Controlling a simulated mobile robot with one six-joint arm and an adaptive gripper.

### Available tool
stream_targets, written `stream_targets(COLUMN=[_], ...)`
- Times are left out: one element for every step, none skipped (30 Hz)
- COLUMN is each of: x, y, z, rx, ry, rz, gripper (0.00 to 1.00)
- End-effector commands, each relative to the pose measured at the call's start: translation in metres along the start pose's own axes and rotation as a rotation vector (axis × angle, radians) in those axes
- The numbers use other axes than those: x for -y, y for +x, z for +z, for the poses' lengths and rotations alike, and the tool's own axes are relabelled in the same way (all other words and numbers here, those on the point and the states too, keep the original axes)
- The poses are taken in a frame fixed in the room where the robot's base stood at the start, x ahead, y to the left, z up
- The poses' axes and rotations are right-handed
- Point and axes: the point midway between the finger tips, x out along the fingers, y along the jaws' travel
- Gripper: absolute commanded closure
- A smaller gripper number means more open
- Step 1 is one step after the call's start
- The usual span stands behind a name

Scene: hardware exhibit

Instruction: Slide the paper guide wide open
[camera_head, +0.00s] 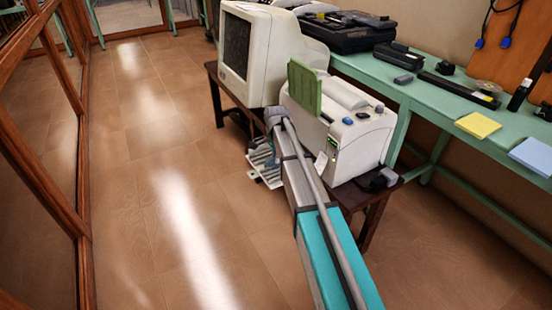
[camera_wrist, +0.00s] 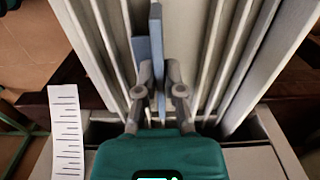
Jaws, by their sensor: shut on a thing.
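The cream printer (camera_head: 362,135) stands on a dark wooden bench, with a green panel (camera_head: 305,90) upright at its back left and a slatted grey tray (camera_head: 265,168) low at its front. In the wrist view, the paper guide (camera_wrist: 156,30) is a thin upright blue-grey plate among long pale ribs. My gripper (camera_wrist: 159,78) is shut on this plate, one grey finger on each side. Another blue-grey piece (camera_wrist: 141,55) shows just left of it. In the head view my arm reaches to the printer's front left and the fingertips cannot be made out.
A bulky cream monitor (camera_head: 262,55) stands left of the printer. A green table (camera_head: 410,90) with electronics and paper pads runs behind on the right. A white strip with black marks (camera_wrist: 67,130) lies at left in the wrist view. The floor (camera_head: 150,180) at left is clear.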

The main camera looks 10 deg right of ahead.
Motion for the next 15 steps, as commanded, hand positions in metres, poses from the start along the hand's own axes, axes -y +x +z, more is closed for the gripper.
stream_targets(x=[0.0, 0.0, 0.0, 0.0, 0.0, -0.001, -0.002, -0.004, -0.008, -0.011, -0.016, -0.023, -0.029, -0.035, -0.043], y=[0.0, 0.0, 0.0, 0.0, 0.0, 0.0, 0.0, 0.0, 0.0, 0.0, 0.0, 0.0, 0.0, 0.0, 0.0], z=[0.0, 0.0, 0.0, 0.0, 0.0, 0.0, 0.0, 0.0, 0.0, 0.001, 0.001, 0.001, 0.001, 0.001, 0.001], rx=[0.0, 0.0, 0.0, 0.0, 0.0, 0.0, 0.0, 0.0, 0.0, 0.0, 0.0, 0.0, 0.0, 0.0, 0.0], ry=[0.0, 0.0, 0.0, 0.0, 0.0, 0.0, 0.0, 0.0, 0.0, 0.0, 0.001, 0.001, 0.001, 0.001, 0.002], rz=[0.0, 0.0, 0.0, 0.0, 0.0, 0.0, 0.0, 0.0, 0.0, 0.001, 0.001, 0.001, 0.001, 0.002, 0.002], gripper=[1.0, 1.0, 1.0, 1.0, 1.0, 1.0, 1.0, 1.0, 1.0, 1.0, 1.0, 1.0, 1.0, 1.0, 1.0])
